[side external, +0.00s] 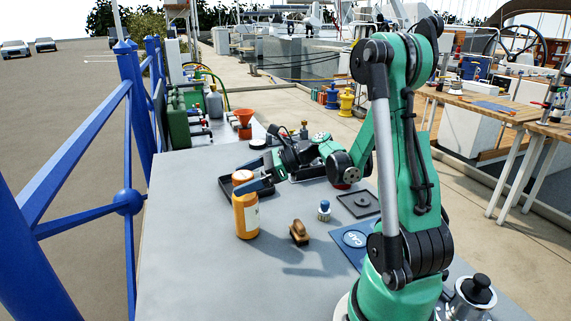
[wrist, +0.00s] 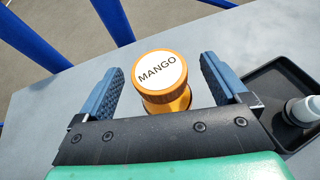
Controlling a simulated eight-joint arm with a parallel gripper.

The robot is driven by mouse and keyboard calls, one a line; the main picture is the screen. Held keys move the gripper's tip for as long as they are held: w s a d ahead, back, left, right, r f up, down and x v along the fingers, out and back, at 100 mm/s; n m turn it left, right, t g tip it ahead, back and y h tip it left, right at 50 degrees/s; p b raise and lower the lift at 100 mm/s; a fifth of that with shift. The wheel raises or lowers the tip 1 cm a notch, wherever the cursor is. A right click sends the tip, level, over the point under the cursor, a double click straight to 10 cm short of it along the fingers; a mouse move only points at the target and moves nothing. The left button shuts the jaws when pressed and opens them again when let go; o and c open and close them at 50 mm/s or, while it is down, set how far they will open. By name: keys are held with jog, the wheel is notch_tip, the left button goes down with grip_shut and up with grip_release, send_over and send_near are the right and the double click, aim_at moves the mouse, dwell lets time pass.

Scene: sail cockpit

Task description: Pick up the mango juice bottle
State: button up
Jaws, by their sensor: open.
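The mango juice bottle (side external: 246,212) is orange with a pale label and stands upright on the grey table. In the wrist view its white lid marked MANGO (wrist: 160,70) sits between the two blue finger pads. My gripper (side external: 256,187) is open, with one finger on each side of the bottle's upper part in the wrist view (wrist: 163,85). Gaps show between the lid and both pads there. The bottle's lower part is hidden from the wrist view, and the far finger is hidden in the side view.
A blue CAP mat (side external: 350,252) lies nearer my base. Blue railing (side external: 128,201) runs along the left.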

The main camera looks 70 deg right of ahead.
jog(key=shift+x, duration=1.2)
grip_shut()
